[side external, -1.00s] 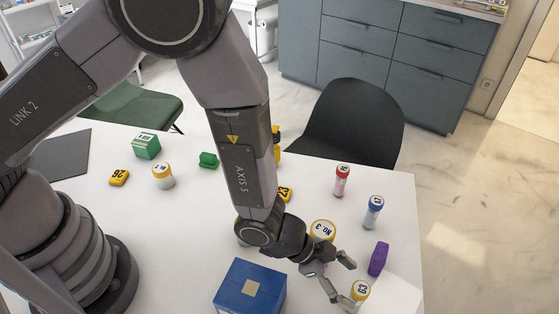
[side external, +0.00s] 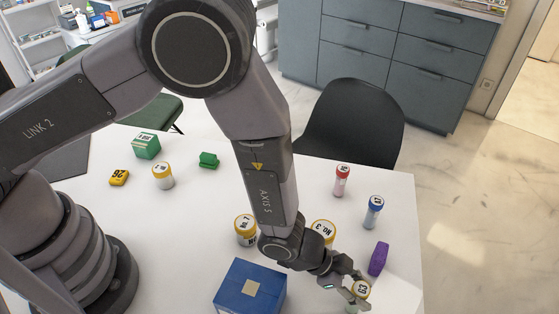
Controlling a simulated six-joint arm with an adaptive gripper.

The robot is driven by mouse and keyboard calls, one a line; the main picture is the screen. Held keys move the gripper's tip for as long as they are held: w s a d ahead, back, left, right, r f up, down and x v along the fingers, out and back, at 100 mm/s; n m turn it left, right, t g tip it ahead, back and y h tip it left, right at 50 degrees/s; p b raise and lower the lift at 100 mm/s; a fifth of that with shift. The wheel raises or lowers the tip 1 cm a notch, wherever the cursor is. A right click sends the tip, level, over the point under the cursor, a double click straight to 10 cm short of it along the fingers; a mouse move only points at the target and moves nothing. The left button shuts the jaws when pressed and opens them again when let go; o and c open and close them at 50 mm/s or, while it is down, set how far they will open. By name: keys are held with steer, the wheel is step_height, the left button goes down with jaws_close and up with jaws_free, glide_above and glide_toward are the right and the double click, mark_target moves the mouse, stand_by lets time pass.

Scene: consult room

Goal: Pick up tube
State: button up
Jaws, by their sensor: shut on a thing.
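A tube with a yellow cap (side external: 361,289) stands upright near the front right of the white table. My gripper (side external: 357,291) is shut on this tube just below its cap; the fingers hide much of its body. I cannot see whether its base touches the table. A tube with a red cap (side external: 342,180) and a tube with a blue cap (side external: 372,212) stand upright farther back on the right, apart from my gripper.
A purple block (side external: 378,259) lies close behind my gripper. A blue box (side external: 251,289) stands to its left. Yellow-lidded jars (side external: 246,230) stand behind, one partly hidden by my arm. A green box (side external: 146,146), green block (side external: 208,160) and yellow block (side external: 119,178) lie farther left.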

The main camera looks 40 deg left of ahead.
steer(key=shift+r, duration=0.1)
steer(key=shift+r, duration=0.6)
steer(key=s+a+r+m+g, duration=0.3)
steer(key=s+a+r+m, duration=0.1)
steer(key=a+r, duration=0.35)
steer(key=s+a+r+m+g, duration=0.3)
steer(key=s+a+r, duration=0.1)
steer(key=a+r, duration=0.35)
steer(key=shift+h, duration=0.3)
step_height(320, 180, down, 8)
steer(key=shift+s+d+r, duration=0.1)
steer(key=shift+d+r, duration=0.05)
steer(key=shift+r, duration=0.05)
steer(key=shift+f, duration=0.1)
